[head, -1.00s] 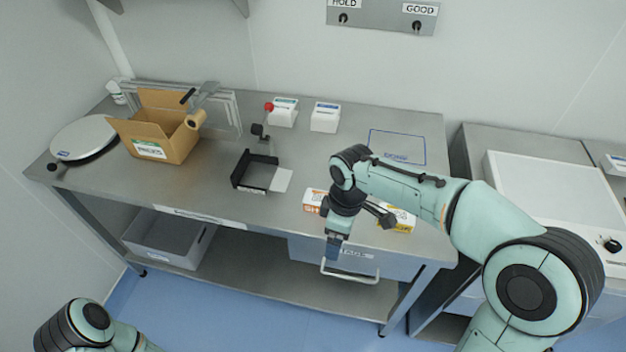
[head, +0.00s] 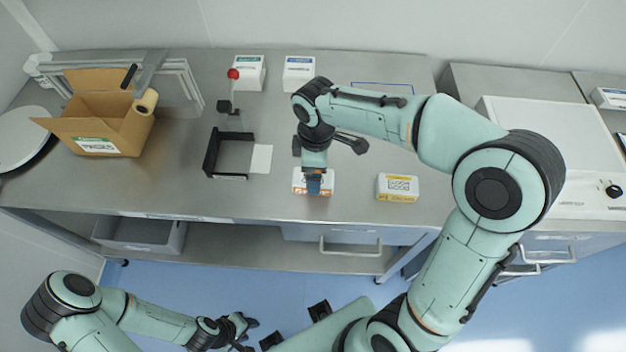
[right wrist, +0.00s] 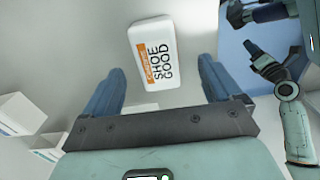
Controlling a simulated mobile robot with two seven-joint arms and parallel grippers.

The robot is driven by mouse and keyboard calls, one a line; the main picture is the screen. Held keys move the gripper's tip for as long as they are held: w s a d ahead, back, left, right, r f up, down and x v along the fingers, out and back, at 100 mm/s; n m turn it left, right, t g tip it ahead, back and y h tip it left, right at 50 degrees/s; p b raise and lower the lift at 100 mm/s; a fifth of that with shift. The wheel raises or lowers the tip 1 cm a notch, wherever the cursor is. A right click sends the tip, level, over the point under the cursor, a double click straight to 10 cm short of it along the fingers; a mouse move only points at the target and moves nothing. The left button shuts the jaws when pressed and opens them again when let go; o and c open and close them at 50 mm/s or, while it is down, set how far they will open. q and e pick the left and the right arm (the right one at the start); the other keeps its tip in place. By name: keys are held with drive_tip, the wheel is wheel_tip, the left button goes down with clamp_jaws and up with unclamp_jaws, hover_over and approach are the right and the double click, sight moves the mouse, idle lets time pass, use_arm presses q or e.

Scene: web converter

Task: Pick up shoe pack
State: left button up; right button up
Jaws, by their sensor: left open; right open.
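The shoe pack (head: 327,186) is a small white pack with an orange label, lying on the steel table near its front edge. In the right wrist view the pack (right wrist: 153,50) reads "SHOE GOOD" and lies ahead of the spread blue fingers. My right gripper (head: 313,183) points down over the pack and hides part of it. In the right wrist view that gripper (right wrist: 160,68) is open and empty, with clear space on both sides of the pack. My left gripper (head: 242,328) is open, low in front of the table, away from the pack.
A white pack with a yellow label (head: 398,187) lies to the right. A black bracket (head: 212,152) and a pale card (head: 261,159) are to the left. An open cardboard box (head: 128,130) stands farther left. Two white boxes stand at the back.

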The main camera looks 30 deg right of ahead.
sight(299, 185)
drive_tip(key=f, duration=0.5)
drive_tip(key=shift+w+f, duration=0.35)
drive_tip(key=c, duration=1.1)
drive_tip(key=shift+r, duration=0.1)
drive_tip(key=shift+c, duration=0.2)
